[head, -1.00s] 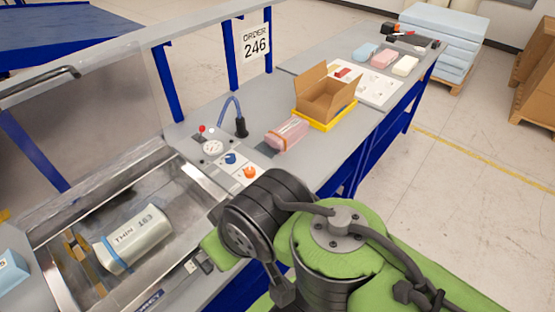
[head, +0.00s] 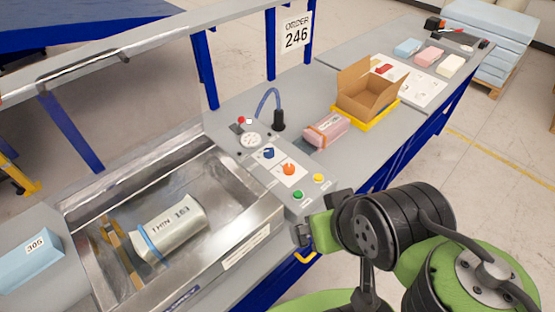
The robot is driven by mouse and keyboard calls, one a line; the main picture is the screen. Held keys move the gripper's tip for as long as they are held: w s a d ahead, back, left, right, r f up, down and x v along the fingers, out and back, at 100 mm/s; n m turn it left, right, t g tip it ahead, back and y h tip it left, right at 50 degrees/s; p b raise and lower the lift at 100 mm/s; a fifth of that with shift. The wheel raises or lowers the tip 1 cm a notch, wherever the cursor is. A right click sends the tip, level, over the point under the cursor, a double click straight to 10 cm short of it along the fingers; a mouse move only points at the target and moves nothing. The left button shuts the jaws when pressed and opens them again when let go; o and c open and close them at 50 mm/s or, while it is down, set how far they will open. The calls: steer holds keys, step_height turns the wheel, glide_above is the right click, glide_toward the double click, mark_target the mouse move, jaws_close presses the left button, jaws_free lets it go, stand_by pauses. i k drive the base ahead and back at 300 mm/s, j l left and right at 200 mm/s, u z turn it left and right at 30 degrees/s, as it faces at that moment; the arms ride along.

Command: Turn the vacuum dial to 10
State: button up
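The control panel (head: 284,182) lies on the bench right of the metal chamber. It carries a blue knob (head: 268,153), an orange knob (head: 289,169), a yellow button (head: 318,178) and a green button (head: 298,194). A round white gauge (head: 250,139) sits just behind the knobs. The markings are too small to read, so I cannot tell which knob is the vacuum dial or its setting. My gripper (head: 302,234) is at the bench's front edge, in front of the green button and apart from the knobs. Its fingers are small and dark, and their opening is unclear.
A pink wrapped block (head: 326,131), a cardboard box (head: 366,93) and an upright black nozzle (head: 279,121) stand behind the panel.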

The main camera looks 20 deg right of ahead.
mark_target(268, 153)
steer(key=i+l+u, duration=0.1)
steer(key=l+u, duration=0.15)
steer(key=u, duration=0.2)
steer(key=l+u, duration=0.3)
steer(key=u, duration=0.2)
steer(key=l+u, duration=0.25)
steer(key=u, duration=0.2)
